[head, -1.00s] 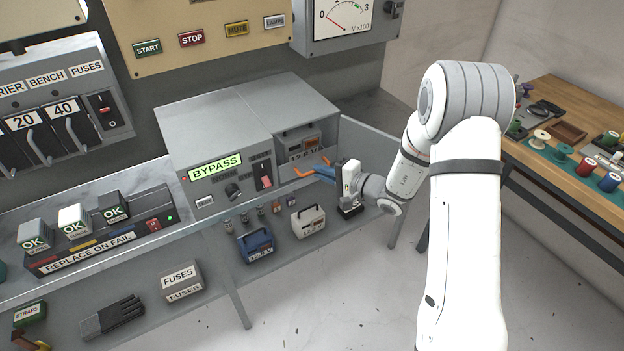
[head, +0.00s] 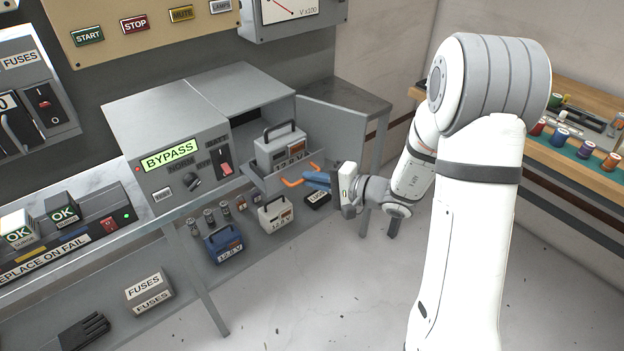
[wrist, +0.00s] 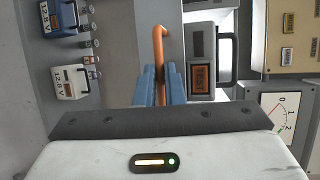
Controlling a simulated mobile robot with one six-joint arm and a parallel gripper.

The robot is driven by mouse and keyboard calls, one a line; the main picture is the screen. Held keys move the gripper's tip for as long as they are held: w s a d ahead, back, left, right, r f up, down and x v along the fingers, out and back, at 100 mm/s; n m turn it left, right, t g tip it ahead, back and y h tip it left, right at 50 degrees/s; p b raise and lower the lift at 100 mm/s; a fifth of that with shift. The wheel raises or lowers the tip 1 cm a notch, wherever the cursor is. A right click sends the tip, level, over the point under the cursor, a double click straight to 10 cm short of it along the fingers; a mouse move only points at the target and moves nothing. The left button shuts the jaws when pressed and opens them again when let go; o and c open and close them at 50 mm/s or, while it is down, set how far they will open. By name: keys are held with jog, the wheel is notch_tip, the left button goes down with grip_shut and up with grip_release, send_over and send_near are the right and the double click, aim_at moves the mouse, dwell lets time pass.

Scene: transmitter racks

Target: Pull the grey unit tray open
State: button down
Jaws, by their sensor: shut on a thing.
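The grey unit (head: 160,115) stands on the bench with its right-hand bay open and the bay door (head: 335,125) swung out to the right. Its tray (head: 262,182) is slid out of the bay and carries a grey battery block (head: 281,148) with a dark handle, labelled 12.8 V. An orange handle (head: 292,183) is on the tray front. My gripper (head: 316,181) has its blue fingers shut on this handle. In the wrist view the orange handle (wrist: 158,45) runs between the blue fingers (wrist: 158,85). The tray's far end is hidden inside the bay.
A blue battery (head: 222,243) and a white battery (head: 275,215) stand on the lower shelf below the tray, with a small black box (head: 317,198) beside them. A FUSES box (head: 149,291) sits further left. The floor (head: 330,290) in front is clear.

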jog(key=c, duration=1.5)
grip_release()
jog(key=v, duration=0.7)
jog(key=shift+s+d+r, duration=0.1)
jog(key=shift+s+d, duration=0.05)
jog(key=shift+d, duration=0.2)
